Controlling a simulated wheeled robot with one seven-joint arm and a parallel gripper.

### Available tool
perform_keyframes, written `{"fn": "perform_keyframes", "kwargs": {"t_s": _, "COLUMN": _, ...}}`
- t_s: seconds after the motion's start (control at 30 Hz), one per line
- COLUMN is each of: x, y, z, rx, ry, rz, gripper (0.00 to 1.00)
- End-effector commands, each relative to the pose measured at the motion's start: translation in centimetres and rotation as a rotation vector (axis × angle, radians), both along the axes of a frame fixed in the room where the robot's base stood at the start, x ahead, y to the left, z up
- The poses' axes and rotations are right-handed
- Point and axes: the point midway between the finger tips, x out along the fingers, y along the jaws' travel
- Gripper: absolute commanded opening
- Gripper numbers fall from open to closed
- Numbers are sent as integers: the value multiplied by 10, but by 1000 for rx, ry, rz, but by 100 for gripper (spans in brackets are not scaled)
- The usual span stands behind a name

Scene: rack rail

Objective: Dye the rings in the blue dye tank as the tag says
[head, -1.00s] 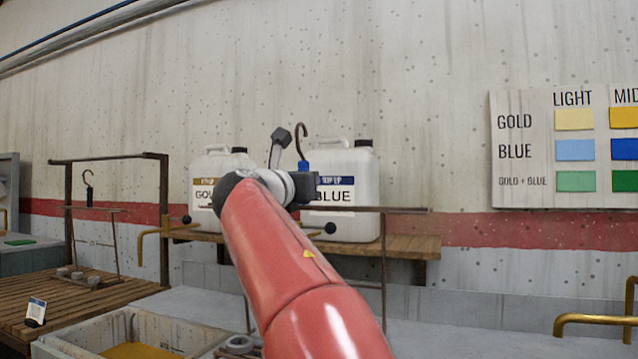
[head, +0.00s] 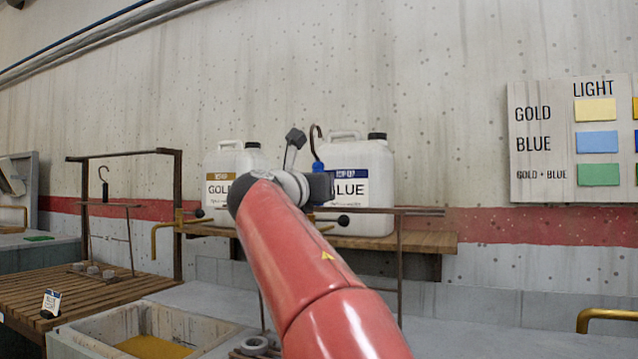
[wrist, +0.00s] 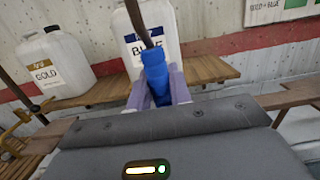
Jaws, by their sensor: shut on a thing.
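My gripper (wrist: 160,90) is shut on the blue grip (wrist: 154,75) of a hanging rack. In the head view my red arm hides most of the gripper, and the rack's dark hook (head: 313,142) rises above it. The rack's brown crossbar (head: 415,211) spans both sides of my arm. Grey rings (head: 254,345) show low on this rack, left of my arm, beside the tank of gold liquid (head: 152,346). A small tag (head: 51,303) stands on the slatted table, its writing too small to read. I cannot make out a blue dye tank.
A second rack (head: 104,190) with a black hook and grey rings stands at the slatted table (head: 90,300), left. GOLD (head: 222,165) and BLUE (head: 375,185) jugs stand on a wall shelf (head: 430,243). A colour chart (head: 560,140) hangs right. A brass pipe (head: 610,314) is low right.

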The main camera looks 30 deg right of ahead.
Motion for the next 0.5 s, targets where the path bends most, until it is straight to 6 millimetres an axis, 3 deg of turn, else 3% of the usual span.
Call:
{"fn": "perform_keyframes", "kwargs": {"t_s": 0.33, "x": -3, "y": 3, "z": 1, "rx": -1, "ry": -3, "rz": 0, "gripper": 0}}
{"fn": "perform_keyframes", "kwargs": {"t_s": 0.5, "x": -3, "y": 3, "z": -16, "rx": -1, "ry": -3, "rz": 0, "gripper": 0}}
